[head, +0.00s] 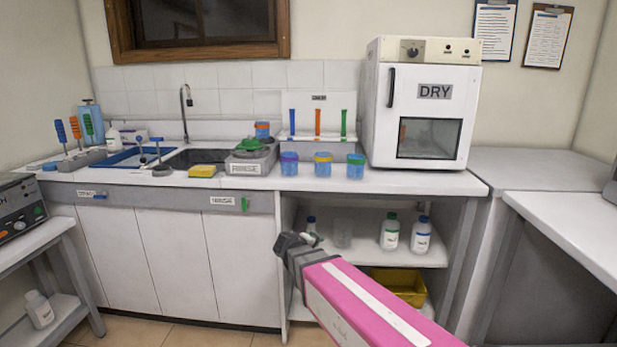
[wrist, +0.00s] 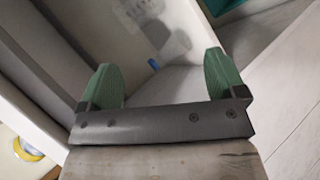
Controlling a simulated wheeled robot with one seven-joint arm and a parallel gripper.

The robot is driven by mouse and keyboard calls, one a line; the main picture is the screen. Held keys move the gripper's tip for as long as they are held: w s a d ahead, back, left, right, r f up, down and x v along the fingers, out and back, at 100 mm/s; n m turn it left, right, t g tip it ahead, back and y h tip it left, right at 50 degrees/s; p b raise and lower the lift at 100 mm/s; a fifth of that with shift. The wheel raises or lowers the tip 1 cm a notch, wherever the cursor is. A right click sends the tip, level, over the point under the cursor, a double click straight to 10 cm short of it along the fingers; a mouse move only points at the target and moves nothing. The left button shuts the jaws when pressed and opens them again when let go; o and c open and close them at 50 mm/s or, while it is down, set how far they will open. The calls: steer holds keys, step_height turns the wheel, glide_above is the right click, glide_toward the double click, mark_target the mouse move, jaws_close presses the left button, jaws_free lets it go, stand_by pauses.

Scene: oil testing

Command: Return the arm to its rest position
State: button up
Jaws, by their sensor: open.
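My gripper shows in the wrist view (wrist: 161,80) with its two green fingers spread apart and nothing between them. In the head view my gripper (head: 287,243) is at the end of my pink arm, in front of the open shelf below the counter. It appears to be clear of the counter and shelf objects. The fingertips are small and dark in the head view, and part of the shelf is hidden behind my arm.
The counter (head: 470,184) holds several colored-lid cups and a white DRY oven (head: 420,105). White bottles (head: 390,231) stand on the shelf, with a yellow bin (head: 405,284) lower down. A side table (head: 580,215) is at right, another bench (head: 45,240) at left. The floor between is clear.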

steer(key=s+d+f+m+g+y, duration=0.3)
steer(key=s+d+f+m+g, duration=0.1)
steer(key=s+d, duration=0.3)
steer(key=s+d+f+m+g+y, duration=0.3)
steer(key=s+d, duration=0.5)
steer(key=d, duration=0.3)
step_height(320, 180, down, 4)
steer(key=shift+d+r+m+g, duration=0.1)
steer(key=shift+d+m+g, duration=0.15)
steer(key=shift+m+g, duration=0.7)
